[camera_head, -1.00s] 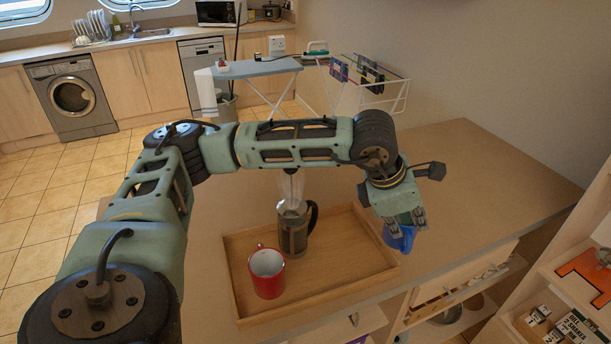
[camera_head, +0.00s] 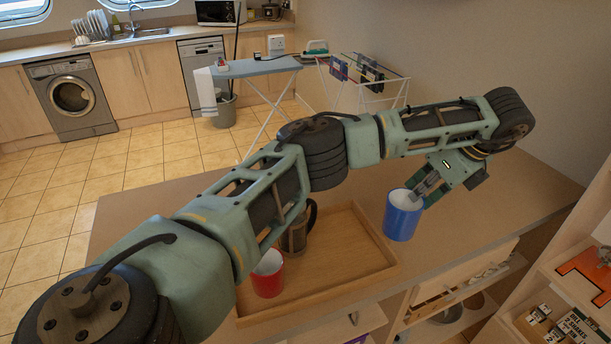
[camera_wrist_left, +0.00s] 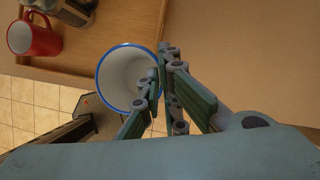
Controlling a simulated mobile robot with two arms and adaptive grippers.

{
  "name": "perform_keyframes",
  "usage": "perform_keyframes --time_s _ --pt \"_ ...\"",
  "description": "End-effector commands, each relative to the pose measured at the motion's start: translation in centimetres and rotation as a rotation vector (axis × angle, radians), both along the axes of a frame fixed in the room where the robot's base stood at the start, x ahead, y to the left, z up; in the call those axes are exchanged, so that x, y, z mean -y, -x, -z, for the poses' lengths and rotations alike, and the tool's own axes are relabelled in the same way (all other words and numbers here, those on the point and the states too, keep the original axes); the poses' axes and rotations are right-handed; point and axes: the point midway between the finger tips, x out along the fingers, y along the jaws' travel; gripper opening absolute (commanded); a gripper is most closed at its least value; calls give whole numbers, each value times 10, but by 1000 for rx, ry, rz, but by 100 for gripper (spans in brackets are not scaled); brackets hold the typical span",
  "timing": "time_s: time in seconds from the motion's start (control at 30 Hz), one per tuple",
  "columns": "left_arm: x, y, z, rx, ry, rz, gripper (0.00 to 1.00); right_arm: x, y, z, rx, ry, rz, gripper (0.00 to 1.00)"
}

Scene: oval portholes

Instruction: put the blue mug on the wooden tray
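The blue mug (camera_head: 402,218) is upright, right of the wooden tray (camera_head: 345,245) in the head view. Its white inside and blue rim show in the left wrist view (camera_wrist_left: 122,78). My left gripper (camera_head: 424,190) comes at the mug from the upper right. One finger is inside the rim and the other outside, so it looks shut on the mug's wall (camera_wrist_left: 157,68). The mug seems raised a little above the counter, but its underside is hidden. The tray has clear wood on its right part. My right gripper is not in view.
A red mug (camera_head: 267,275) and a French press (camera_head: 295,238), both partly hidden by my left arm, stand in the tray's left part. The counter (camera_head: 480,210) is bare to the right. Shelves (camera_head: 445,300) lie below its front edge.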

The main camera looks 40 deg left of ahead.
Motion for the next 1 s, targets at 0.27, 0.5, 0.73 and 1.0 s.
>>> perform_keyframes --time_s 0.27,0.5,0.73,1.0 --pt "-6 1 0 7 3 -139 0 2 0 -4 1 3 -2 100" --pt "-33 30 22 5 4 -137 0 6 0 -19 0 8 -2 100" --pt "-65 66 52 4 3 -138 0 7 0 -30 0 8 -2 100" --pt "-81 82 68 10 3 -136 0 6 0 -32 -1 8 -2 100"
